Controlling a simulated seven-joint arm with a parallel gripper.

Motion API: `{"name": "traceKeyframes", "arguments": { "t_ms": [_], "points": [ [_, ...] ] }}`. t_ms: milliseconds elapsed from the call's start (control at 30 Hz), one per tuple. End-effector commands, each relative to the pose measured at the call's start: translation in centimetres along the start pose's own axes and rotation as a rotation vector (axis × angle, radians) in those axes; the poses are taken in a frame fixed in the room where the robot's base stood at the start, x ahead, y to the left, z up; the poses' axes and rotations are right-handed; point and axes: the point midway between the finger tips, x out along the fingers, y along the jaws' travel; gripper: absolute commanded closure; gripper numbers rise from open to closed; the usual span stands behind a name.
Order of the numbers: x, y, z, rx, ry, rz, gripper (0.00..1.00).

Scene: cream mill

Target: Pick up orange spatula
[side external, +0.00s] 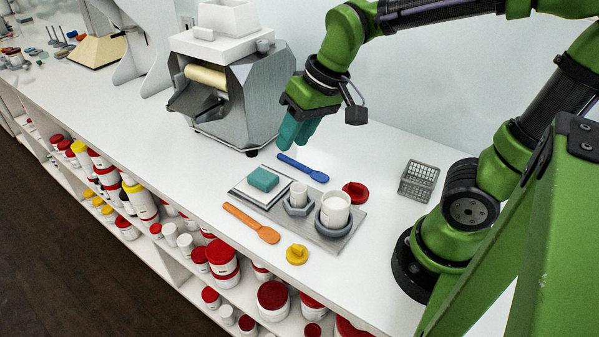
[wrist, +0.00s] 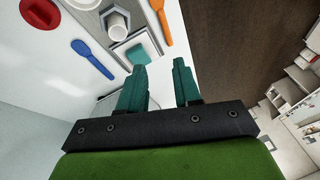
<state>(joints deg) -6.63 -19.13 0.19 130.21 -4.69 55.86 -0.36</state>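The orange spatula (side external: 251,223) lies flat on the white counter, in front of the grey tray in the side view. In the wrist view the orange spatula (wrist: 161,22) shows at the top, beyond the fingers. My gripper (side external: 289,135) is above the counter near the mill, behind the tray and apart from the spatula. In the wrist view the two teal fingers of my gripper (wrist: 158,82) stand apart with nothing between them. A blue spatula (side external: 302,168) lies on the counter below my gripper, behind the tray.
A mill (side external: 231,104) stands behind; a wire basket (side external: 418,181) is right.

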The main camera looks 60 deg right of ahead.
Motion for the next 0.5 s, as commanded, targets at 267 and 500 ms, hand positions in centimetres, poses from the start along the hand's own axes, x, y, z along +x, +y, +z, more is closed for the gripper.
{"name": "traceKeyframes", "arguments": {
  "t_ms": [267,500],
  "points": [
    [6.8,-3.9,-4.7,-0.121,-0.236,0.128,0.67],
    [10.2,-5.8,-7.6,-0.169,-0.322,0.213,0.67]
  ]
}}
